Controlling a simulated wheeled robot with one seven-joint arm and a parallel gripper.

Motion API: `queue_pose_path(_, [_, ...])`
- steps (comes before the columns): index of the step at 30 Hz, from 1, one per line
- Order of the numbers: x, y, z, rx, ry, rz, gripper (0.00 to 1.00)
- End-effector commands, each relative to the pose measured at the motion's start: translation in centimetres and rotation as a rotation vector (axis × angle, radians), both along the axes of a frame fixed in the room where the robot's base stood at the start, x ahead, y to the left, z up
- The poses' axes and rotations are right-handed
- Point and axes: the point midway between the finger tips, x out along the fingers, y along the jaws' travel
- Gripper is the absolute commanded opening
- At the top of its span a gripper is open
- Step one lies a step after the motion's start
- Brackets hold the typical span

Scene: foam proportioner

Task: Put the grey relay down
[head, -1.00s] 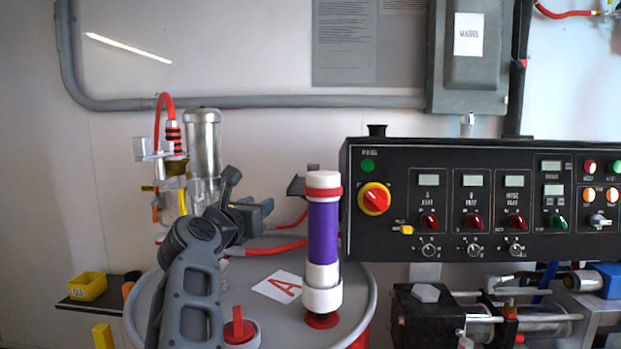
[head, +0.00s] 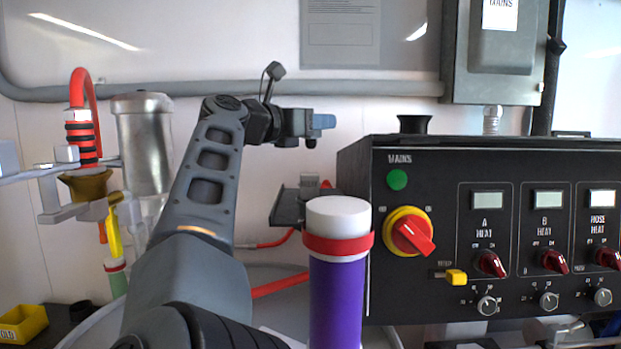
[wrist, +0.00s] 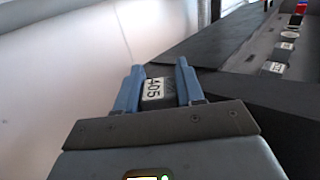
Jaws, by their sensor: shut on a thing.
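My gripper (head: 318,122) is raised in the head view, just left of the black control box (head: 365,150) and about level with its top. Its blue fingers point right. In the wrist view my gripper (wrist: 160,72) is shut on the grey relay (wrist: 157,90), a dark block with a white label that seems to read 405. The relay sits between the two fingers, clear of other things as far as I can see. In the head view I cannot make the relay out.
The wrist view shows a dark flat surface (wrist: 215,55) ahead and a grey recess (wrist: 270,45) at right with several labelled blocks. A black flared fitting (head: 415,124) stands on the box. A purple cylinder (head: 337,290) with a white cap stands in front.

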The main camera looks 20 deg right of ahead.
Motion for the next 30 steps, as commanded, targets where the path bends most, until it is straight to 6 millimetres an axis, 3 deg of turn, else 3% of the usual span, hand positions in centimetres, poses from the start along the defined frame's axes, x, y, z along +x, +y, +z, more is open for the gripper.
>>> queue_pose_path(6, [0.0, 0.0, -3.7, -0.001, 0.003, 0.001, 0.02])
queue_pose_path(13, [0.0, 0.0, -5.5, 0.000, 0.002, 0.002, 0.02])
queue_pose_path(19, [0.0, 0.0, -8.1, -0.001, 0.004, 0.002, 0.02])
queue_pose_path(26, [0.0, 0.0, -8.6, 0.001, 0.000, 0.001, 0.02])
queue_pose_path(27, [0.0, 0.0, -8.6, 0.000, 0.001, 0.001, 0.41])
queue_pose_path(30, [0.0, 0.0, -8.6, 0.000, 0.001, 0.001, 0.50])
